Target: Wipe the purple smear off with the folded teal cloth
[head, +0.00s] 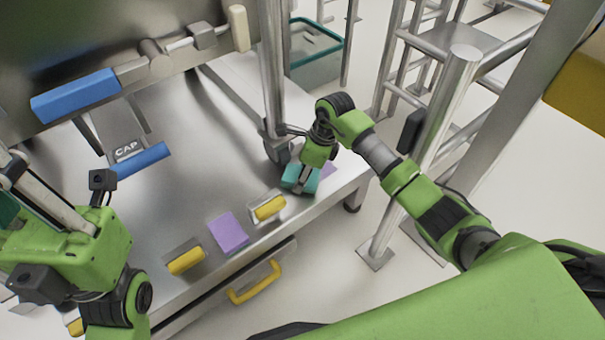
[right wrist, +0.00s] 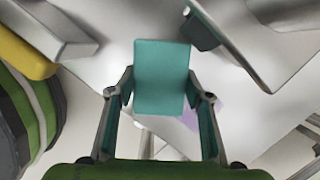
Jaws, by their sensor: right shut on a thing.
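The folded teal cloth (head: 292,180) is under my right gripper (head: 303,180), near the right end of the steel table's front edge. In the right wrist view, the teal cloth (right wrist: 162,75) sits between the two fingers of the right gripper (right wrist: 160,105), which is shut on it. The purple smear (head: 328,168) shows on the steel just right of the cloth. In the right wrist view, the smear (right wrist: 190,118) shows partly, beside the cloth's lower right corner; the rest is hidden. My left gripper (head: 22,192) is partly cut off at the left edge, and its opening is unclear.
A flat purple rectangle (head: 229,233) lies between two yellow-handled blocks (head: 270,207) (head: 186,261) along the table (head: 205,140) front. A yellow drawer handle (head: 254,283) is below. A metal post (head: 272,70) rises behind the cloth. A teal-rimmed bin (head: 318,68) stands beyond.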

